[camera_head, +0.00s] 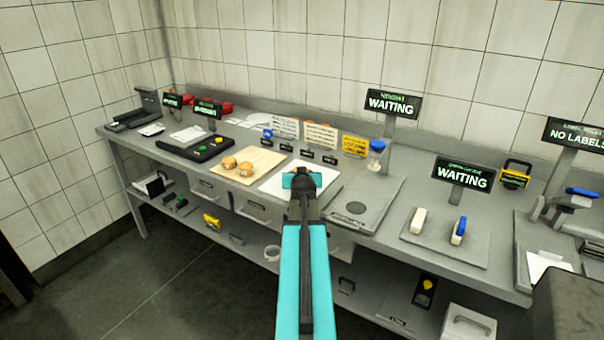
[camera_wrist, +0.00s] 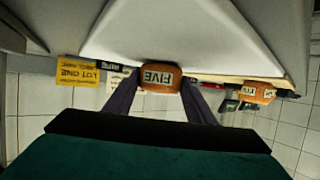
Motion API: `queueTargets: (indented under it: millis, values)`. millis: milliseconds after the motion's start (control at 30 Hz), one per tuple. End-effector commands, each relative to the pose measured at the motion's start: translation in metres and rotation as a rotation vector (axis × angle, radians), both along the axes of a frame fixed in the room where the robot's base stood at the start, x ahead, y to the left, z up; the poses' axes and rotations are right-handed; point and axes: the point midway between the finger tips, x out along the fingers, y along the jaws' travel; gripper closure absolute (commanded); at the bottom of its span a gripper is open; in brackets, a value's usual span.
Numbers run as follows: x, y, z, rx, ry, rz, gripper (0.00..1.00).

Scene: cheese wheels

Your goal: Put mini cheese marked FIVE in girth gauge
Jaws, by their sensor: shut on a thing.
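My gripper (camera_wrist: 160,92) is shut on a small orange cheese marked FIVE (camera_wrist: 160,78), with a dark finger at each side of it. Nothing shows between the blocks.
Other small cheeses (camera_head: 246,169) sit on a wooden board (camera_head: 262,156) left of my gripper. A flat grey plate (camera_head: 375,205) lies between my gripper and the blocks, with another WAITING sign (camera_head: 391,102) behind. A blue-topped item (camera_head: 377,146) and yellow card (camera_head: 355,146) stand at the back.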

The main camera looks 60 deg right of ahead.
Motion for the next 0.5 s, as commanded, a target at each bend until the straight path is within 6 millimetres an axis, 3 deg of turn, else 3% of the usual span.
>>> queueTargets:
  millis: [467,500]
  values:
    - [0.0001,-0.0002,-0.0045,-0.002,-0.001,0.0,0.75]
    - [0.0001,-0.0001,-0.0039,-0.001,-0.001,0.0,0.45]
